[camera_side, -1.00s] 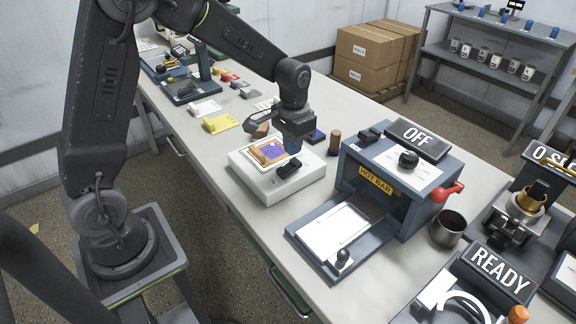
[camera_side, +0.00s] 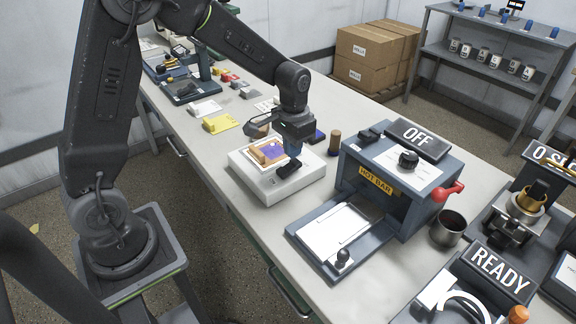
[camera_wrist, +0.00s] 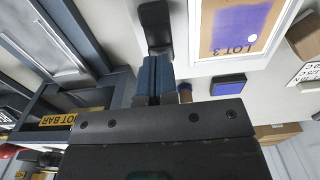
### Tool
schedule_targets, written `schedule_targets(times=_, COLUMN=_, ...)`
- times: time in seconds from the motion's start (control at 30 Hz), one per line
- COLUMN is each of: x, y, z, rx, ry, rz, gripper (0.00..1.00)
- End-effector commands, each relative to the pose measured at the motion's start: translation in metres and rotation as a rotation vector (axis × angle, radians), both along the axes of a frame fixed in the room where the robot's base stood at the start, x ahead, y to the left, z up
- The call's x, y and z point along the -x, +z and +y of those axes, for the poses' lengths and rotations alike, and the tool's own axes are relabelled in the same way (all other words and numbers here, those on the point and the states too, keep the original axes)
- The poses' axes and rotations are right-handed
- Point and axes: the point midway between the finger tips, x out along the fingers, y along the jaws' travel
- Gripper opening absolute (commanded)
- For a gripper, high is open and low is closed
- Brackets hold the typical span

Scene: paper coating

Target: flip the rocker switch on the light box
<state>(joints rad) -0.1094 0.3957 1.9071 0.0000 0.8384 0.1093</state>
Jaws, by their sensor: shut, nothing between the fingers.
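The light box (camera_side: 262,186) is a low white box on the bench, with a lit panel on top carrying a framed sheet with a purple patch (camera_side: 271,152). Its black rocker switch (camera_side: 286,171) sits on the top near the front right corner. In the wrist view the switch (camera_wrist: 155,24) lies just beyond the fingertips. My gripper (camera_side: 294,152) points down with its blue fingers shut and empty, just above the switch's far end. The fingers also show in the wrist view (camera_wrist: 155,72). I cannot tell whether they touch the switch or which way it is tipped.
The hot bar unit (camera_side: 400,185) with its OFF sign (camera_side: 418,139) stands close on the right. A brown-topped cylinder (camera_side: 334,143) and a dark blue pad (camera_side: 316,136) are behind the light box. A metal cup (camera_side: 448,228) stands farther right.

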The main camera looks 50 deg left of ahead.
Motion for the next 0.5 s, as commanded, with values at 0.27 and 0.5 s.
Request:
schedule_targets(times=0.27, x=0.0002, y=-0.0044, z=0.0000, rx=0.000, ry=0.000, rz=0.002, gripper=0.00)
schedule_targets(times=0.5, x=0.0001, y=-0.0078, z=0.0000, rx=0.000, ry=0.000, rz=0.001, gripper=0.00)
